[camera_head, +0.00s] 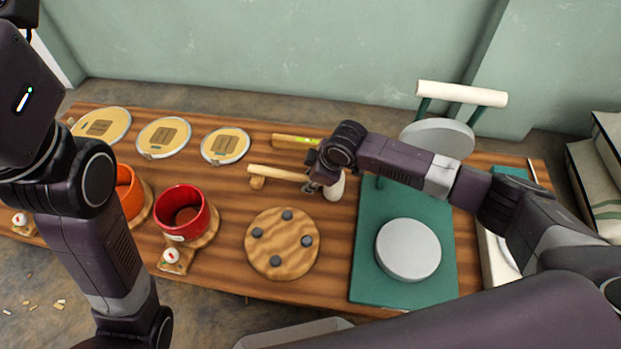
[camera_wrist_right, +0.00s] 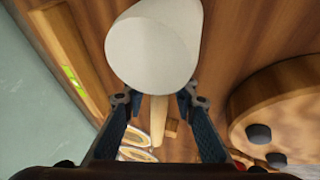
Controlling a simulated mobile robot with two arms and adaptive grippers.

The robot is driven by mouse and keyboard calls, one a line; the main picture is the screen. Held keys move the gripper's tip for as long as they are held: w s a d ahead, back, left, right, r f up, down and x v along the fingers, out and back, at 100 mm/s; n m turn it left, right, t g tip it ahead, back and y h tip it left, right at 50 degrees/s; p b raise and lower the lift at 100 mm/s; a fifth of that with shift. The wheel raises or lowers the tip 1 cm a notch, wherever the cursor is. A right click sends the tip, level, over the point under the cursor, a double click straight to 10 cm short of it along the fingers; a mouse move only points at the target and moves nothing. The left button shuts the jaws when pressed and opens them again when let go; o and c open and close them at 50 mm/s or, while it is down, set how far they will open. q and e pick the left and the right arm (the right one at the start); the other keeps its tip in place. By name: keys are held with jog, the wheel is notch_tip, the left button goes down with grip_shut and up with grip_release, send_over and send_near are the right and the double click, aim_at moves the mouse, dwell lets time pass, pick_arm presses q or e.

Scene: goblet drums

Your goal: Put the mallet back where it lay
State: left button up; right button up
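The mallet has a pale wooden handle (camera_head: 275,172) that runs left from my right gripper, and a white rounded head (camera_head: 335,188) just right of the fingers. In the right wrist view the white head (camera_wrist_right: 152,48) fills the upper middle, with the handle (camera_wrist_right: 158,118) running away below it. The handle's far end lies at a small wooden block (camera_head: 257,183) on the table and seems to rest on it. My right gripper (camera_wrist_right: 155,98) is open, its fingers on either side of the handle with gaps showing. My left gripper is out of view; only my left arm shows.
A spirit level (camera_head: 295,141) lies behind the mallet. A wooden disc with dark pegs (camera_head: 270,262) lies in front, and a red pot (camera_head: 186,213) stands to the left. A green press base (camera_head: 365,275) with a grey disc (camera_head: 408,249) is to the right.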

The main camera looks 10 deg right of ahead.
jog(key=shift+o, duration=0.9)
jog(key=shift+s+f, duration=0.1)
jog(key=v, duration=1.2)
